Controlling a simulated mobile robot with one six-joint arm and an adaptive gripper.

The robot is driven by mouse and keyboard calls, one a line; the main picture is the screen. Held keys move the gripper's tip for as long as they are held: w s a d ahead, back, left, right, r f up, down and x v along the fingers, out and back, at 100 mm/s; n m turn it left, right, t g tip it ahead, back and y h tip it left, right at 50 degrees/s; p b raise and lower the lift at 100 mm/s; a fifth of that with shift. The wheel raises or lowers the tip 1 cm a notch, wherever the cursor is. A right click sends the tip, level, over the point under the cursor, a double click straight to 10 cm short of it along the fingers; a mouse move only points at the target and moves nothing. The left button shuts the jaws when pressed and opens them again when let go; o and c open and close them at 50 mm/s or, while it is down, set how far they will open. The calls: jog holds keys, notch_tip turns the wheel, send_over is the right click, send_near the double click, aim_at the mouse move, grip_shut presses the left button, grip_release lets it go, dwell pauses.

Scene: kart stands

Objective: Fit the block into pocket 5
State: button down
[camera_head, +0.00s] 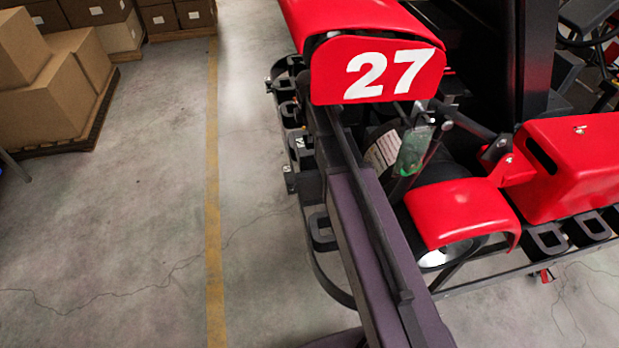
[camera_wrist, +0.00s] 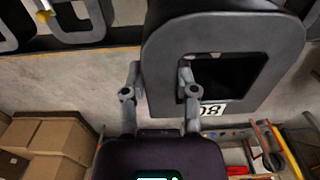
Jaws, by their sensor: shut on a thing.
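The wrist view shows my gripper (camera_wrist: 160,78) with one finger at the outer left edge of a dark grey block (camera_wrist: 162,48) and the other in its square opening. It is shut on the block's side wall. The block has rounded corners and a white label with dark digits, seen upside down. In the head view, a row of black open loops (camera_head: 319,228), which look like the pockets, runs along the kart's side. More loops (camera_wrist: 88,30) show at upper left in the wrist view. I cannot read which is pocket 5. I cannot make out my gripper in the head view.
A red kart panel marked 27 (camera_head: 378,70) and a red fender (camera_head: 462,212) stand close by my arm. Cardboard boxes (camera_head: 40,110) are at the left, beyond a yellow floor line (camera_head: 212,190). The floor between is clear.

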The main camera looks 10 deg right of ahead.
aim_at(309, 146)
notch_tip(309, 146, down, 13)
jog(key=b, duration=1.2)
notch_tip(309, 146, down, 4)
jog(key=b, duration=0.5)
jog(key=shift+f, duration=0.25)
jog(key=shift+c, duration=2)
grip_release()
jog(key=shift+r, duration=0.15)
notch_tip(309, 146, up, 12)
jog(key=p, duration=1.2)
